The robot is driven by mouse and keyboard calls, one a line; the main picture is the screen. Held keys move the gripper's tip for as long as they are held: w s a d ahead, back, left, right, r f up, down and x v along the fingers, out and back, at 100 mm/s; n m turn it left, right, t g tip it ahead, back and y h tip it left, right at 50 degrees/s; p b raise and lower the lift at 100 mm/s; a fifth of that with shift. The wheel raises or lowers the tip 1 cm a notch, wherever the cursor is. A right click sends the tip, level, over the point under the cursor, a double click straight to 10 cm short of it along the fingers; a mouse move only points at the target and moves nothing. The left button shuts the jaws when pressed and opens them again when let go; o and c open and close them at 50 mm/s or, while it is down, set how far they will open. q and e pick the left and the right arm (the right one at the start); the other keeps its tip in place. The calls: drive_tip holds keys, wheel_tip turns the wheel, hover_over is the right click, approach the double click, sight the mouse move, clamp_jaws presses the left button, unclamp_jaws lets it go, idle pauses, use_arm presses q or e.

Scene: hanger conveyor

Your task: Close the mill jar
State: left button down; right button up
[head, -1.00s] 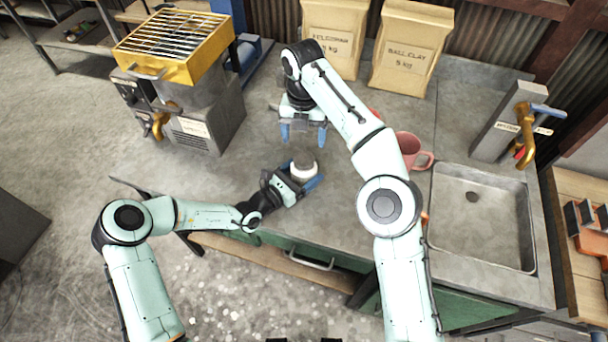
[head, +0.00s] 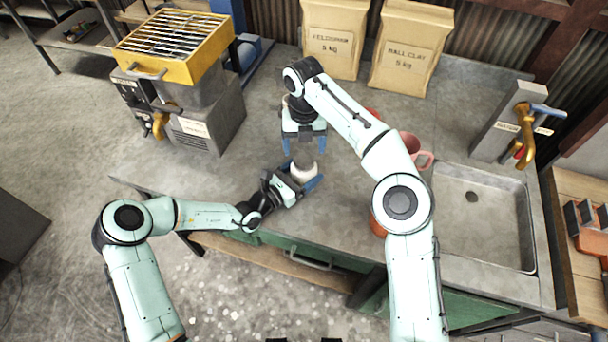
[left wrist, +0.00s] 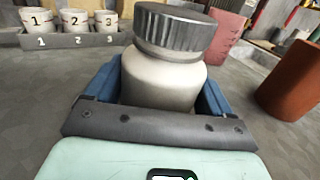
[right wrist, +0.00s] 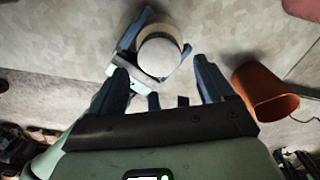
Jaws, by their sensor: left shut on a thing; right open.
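The mill jar (left wrist: 165,82) is a white jar standing upright, with a grey ribbed lid (left wrist: 176,30) resting on its mouth. Whether the lid is screwed tight cannot be told. In the head view, the jar (head: 304,173) is on the worktop near its front edge. My left gripper (head: 304,182) is shut around the jar's body from the front left. My right gripper (head: 305,143) is open and empty, pointing down above and slightly behind the jar. In the right wrist view, the lid's round top (right wrist: 158,58) lies beyond and between the open fingers, apart from them.
A terracotta cup (right wrist: 265,92) stands right of the jar; a pink mug (head: 412,152) is behind my right arm. The sink (head: 482,215) is at right, two paper bags (head: 333,38) at the back, a yellow-topped machine (head: 172,45) at left. Numbered cups (left wrist: 75,22) stand in a rack.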

sight(304, 158)
use_arm(q)
drive_tip(key=shift+f, duration=0.1)
use_arm(e)
drive_tip(key=shift+f, duration=2.05)
drive_tip(key=shift+c, duration=0.3)
